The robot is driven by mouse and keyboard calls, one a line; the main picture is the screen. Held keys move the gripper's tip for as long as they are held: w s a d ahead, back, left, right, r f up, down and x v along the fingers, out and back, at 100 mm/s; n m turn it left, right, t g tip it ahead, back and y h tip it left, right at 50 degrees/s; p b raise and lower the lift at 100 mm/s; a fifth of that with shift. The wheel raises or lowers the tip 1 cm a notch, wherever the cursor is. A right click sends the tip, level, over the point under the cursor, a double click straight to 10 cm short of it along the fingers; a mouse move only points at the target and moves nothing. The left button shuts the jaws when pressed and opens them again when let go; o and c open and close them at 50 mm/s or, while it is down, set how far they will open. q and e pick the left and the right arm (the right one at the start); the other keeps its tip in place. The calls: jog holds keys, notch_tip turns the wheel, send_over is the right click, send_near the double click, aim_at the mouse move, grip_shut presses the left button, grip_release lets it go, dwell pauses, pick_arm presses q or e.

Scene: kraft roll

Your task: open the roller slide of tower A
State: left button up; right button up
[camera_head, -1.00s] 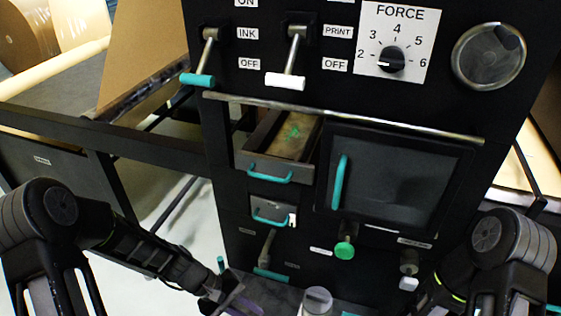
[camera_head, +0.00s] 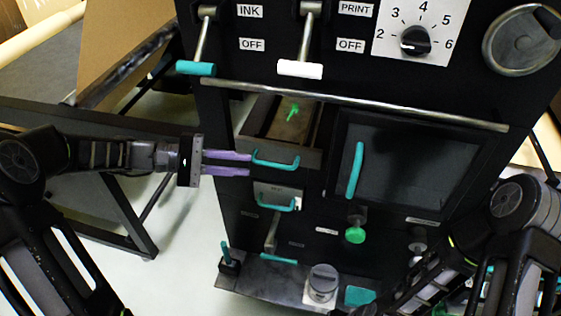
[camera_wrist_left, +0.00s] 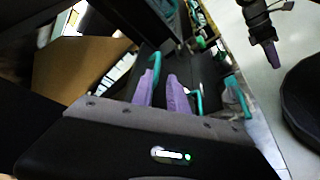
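A black tower front carries an open drawer (camera_head: 262,137) with a green mark inside and a teal handle (camera_head: 276,165). A second, lower unit has its own teal handle (camera_head: 275,207). I cannot tell which one is the roller slide. My left gripper (camera_head: 228,163) points right, its purple fingers apart, tips at the left end of the upper handle. I cannot tell whether they touch it. The left wrist view shows the fingers (camera_wrist_left: 163,90) apart, with a teal handle (camera_wrist_left: 198,70) to their right. My right gripper (camera_wrist_left: 270,30) shows there small and dark, its opening unclear.
A metal bar (camera_head: 350,104) crosses the front above the drawer. A black door (camera_head: 410,175) with an upright teal handle is at right. Ink (camera_head: 196,68) and print (camera_head: 300,68) levers hang above. A green knob (camera_head: 355,235) sits below the door. Pale floor shows at left.

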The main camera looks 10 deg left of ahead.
aim_at(269, 164)
pick_arm(q)
jog(key=shift+w+d+r, duration=0.15)
jog(key=shift+w+d, duration=0.05)
jog(key=shift+d, duration=0.3)
pick_arm(e)
jog(key=shift+w+d, duration=0.15)
jog(key=shift+d, duration=0.35)
pick_arm(q)
jog(key=p+x, duration=0.1)
jog(key=x, duration=0.5)
jog(key=shift+w+d+p, duration=0.1)
jog(key=shift+d+p, duration=0.2)
jog(key=shift+d, duration=0.15)
jog(key=shift+w+d, duration=0.15)
jog(key=shift+d, duration=0.3)
pick_arm(e)
jog(key=shift+r, duration=0.75)
pick_arm(q)
grip_shut()
